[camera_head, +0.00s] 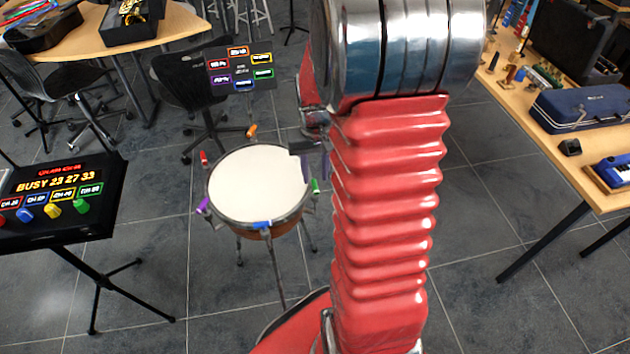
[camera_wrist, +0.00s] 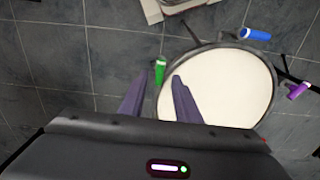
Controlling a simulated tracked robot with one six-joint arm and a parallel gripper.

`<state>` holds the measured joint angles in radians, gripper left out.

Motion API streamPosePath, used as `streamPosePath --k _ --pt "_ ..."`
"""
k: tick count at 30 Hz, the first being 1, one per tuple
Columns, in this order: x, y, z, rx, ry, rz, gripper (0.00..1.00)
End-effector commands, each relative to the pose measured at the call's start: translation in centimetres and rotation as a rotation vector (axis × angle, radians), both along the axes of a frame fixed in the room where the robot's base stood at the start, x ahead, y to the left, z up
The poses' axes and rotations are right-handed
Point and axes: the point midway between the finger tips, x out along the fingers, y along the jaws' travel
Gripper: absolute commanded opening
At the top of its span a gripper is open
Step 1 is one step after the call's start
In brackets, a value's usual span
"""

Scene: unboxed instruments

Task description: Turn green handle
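The green handle (camera_head: 315,186) sticks out from the right rim of a round white-topped drum (camera_head: 258,185). It also shows in the wrist view (camera_wrist: 160,70), upright in the picture at the drum's left edge. My gripper (camera_head: 315,172) is at the drum's right side, close to the green handle. In the wrist view my gripper (camera_wrist: 160,82) is open, with its two purple fingers apart and the green handle seen between their tips. I cannot tell whether either finger touches it.
Around the drum rim are blue (camera_head: 262,225), purple (camera_head: 203,205), red (camera_head: 203,157) and orange (camera_head: 251,131) handles. A sign with coloured labels (camera_head: 241,70) stands behind. A black panel (camera_head: 60,200) with coloured knobs is at left, a wooden table (camera_head: 610,200) at right.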

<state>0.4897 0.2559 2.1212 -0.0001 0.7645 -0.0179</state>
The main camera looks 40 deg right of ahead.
Motion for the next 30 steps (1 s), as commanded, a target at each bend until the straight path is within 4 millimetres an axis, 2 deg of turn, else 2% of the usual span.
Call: streamPosePath --k 6,13,18,30 --pt "0.1 0.0 4.0 -0.002 -0.004 0.000 0.30" --pt "0.1 0.0 7.2 -0.001 -0.003 0.000 0.30" --pt "0.1 0.0 8.0 0.000 -0.001 0.000 0.30" --pt "0.1 0.0 8.2 0.000 0.000 0.029 0.26"
